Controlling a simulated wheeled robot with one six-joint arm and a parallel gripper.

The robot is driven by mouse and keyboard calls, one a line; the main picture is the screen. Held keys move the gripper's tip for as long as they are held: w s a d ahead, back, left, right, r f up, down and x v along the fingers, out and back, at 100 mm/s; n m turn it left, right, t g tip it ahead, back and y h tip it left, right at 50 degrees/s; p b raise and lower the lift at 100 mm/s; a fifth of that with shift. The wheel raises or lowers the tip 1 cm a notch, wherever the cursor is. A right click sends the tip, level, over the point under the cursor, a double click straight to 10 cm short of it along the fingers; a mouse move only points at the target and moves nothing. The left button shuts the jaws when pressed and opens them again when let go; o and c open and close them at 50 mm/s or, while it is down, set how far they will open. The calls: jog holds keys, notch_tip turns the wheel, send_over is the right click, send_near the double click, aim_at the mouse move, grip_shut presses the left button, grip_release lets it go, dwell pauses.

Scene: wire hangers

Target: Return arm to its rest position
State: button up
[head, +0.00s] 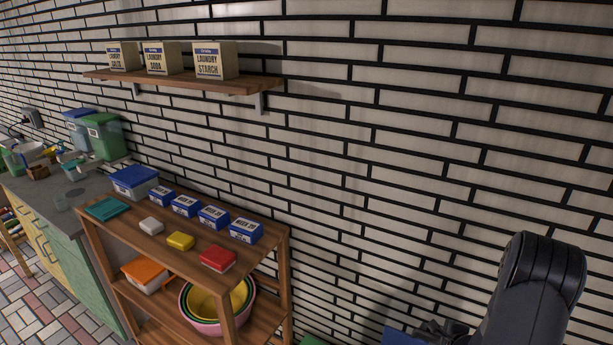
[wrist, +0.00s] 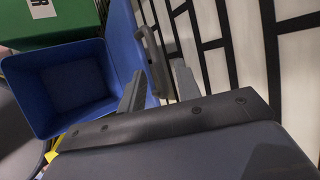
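My gripper (wrist: 158,72) shows in the wrist view with its two grey fingers apart and nothing clearly held between them. A grey looped handle-like part (wrist: 152,60) shows beyond the fingers, against a blue surface; I cannot tell whether they touch it. In the head view my dark arm comes in at the lower right, and my gripper (head: 443,330) is low at the bottom edge, partly cut off, beside a blue object (head: 402,337). No wire hangers can be made out.
An open blue bin (wrist: 75,85) and a green container (wrist: 55,22) are close to the gripper. The brick wall (head: 400,130) is near on the right. A wooden rack (head: 135,232) with boxes and soaps stands left, below a wall shelf (head: 185,80). A counter (head: 45,190) is farther left.

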aim_at(432, 336)
jog(key=x, duration=0.4)
jog(key=shift+w+f, duration=0.1)
jog(key=shift+f, duration=0.05)
jog(key=shift+s+a, duration=0.1)
jog(key=shift+s, duration=0.1)
